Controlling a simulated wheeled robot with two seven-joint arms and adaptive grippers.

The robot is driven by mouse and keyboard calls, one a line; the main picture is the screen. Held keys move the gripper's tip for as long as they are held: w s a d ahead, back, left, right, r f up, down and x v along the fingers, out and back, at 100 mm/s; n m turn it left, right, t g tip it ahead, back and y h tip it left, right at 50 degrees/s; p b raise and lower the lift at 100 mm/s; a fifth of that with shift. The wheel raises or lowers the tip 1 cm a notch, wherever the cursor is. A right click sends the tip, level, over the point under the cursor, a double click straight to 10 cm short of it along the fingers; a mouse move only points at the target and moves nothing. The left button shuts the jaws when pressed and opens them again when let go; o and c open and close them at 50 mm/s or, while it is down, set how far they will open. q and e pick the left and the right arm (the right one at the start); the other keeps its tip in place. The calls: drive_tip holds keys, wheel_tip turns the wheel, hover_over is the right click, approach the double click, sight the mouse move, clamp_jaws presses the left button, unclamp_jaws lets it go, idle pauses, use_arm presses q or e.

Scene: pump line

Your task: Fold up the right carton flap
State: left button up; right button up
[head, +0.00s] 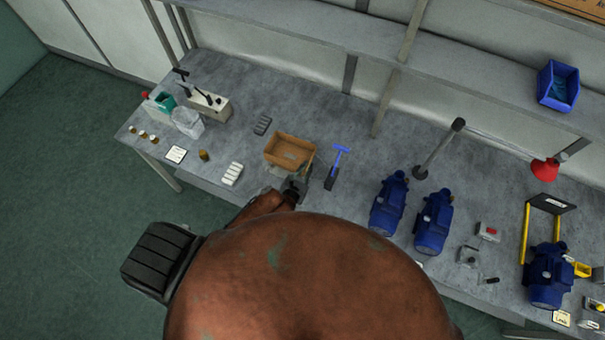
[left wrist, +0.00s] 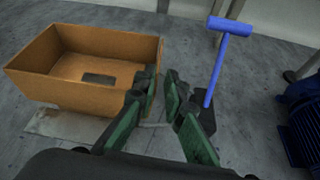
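The brown carton (head: 290,147) stands open at the top on the bench, and it also fills the left of the left wrist view (left wrist: 60,82). Its side walls are upright, and a dark rectangular patch shows on its inside floor. I cannot make out a separate right flap; the carton's right side is partly behind my gripper. My left gripper (head: 305,172) is at the carton's right front corner. In the left wrist view its green fingers (left wrist: 162,90) stand apart with nothing visible held between them, the left finger close beside the carton wall. My right gripper is not in view.
A blue-handled tool (head: 337,165) stands just right of my left gripper, also in the left wrist view (left wrist: 229,28). Blue pumps (head: 388,205) stand farther right. A pale ribbed block (head: 232,173) and a dark one (head: 262,125) lie left of the carton. A light plate (left wrist: 60,124) lies below the carton.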

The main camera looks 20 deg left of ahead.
use_arm(q)
drive_tip(key=v, duration=0.5)
drive_tip(key=shift+s, duration=0.15)
idle(0.6)
